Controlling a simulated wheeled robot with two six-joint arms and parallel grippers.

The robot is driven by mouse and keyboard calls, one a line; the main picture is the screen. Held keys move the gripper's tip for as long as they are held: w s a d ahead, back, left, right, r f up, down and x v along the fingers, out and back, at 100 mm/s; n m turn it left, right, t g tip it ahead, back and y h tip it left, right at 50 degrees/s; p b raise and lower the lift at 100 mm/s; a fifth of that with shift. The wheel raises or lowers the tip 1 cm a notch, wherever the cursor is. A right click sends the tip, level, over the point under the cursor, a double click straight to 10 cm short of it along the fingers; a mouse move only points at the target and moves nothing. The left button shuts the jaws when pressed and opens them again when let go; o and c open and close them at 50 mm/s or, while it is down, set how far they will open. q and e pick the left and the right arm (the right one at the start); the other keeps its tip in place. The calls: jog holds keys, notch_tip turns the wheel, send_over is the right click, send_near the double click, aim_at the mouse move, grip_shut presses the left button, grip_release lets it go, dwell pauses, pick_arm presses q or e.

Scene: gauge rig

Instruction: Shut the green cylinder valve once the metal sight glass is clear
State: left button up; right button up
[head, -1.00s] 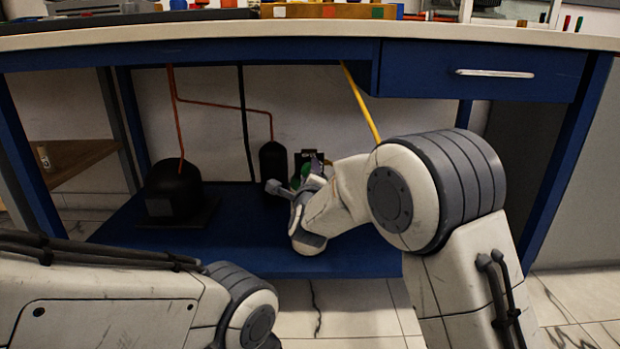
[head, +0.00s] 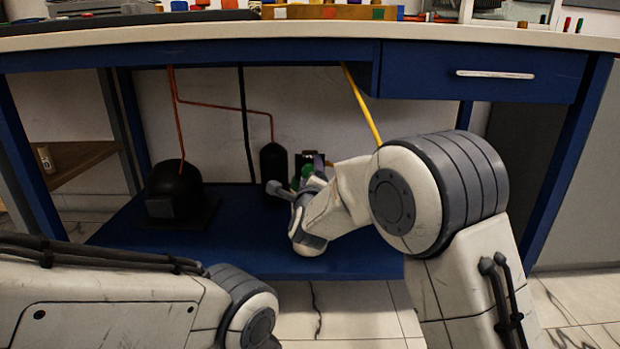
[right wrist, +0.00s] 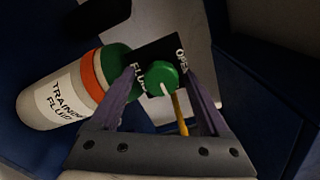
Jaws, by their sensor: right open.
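The green valve knob (right wrist: 161,80) with a white pointer mark sits on a black plate (right wrist: 158,51) lettered "OPEN" and what looks like "FLU...". Beside it lies a pale cylinder (right wrist: 58,104) labelled "TRAINING FLUID", with an orange band and green shoulder, tilted in the right wrist view. My right gripper (right wrist: 161,72) is open, one purple finger on each side of the knob; I cannot tell if they touch it. In the head view, my right gripper (head: 312,180) is under the bench and partly covers the valve. I cannot make out the metal sight glass. My left gripper is out of view.
A blue shelf (head: 250,240) under the bench bears a black rounded vessel (head: 172,190) and a slim dark bottle (head: 273,162). Red, black and yellow lines (head: 360,100) run down behind. The bench top and drawer (head: 480,75) are overhead.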

jog(key=s+p, duration=0.4)
jog(key=s, duration=0.6)
jog(key=shift+s, duration=0.2)
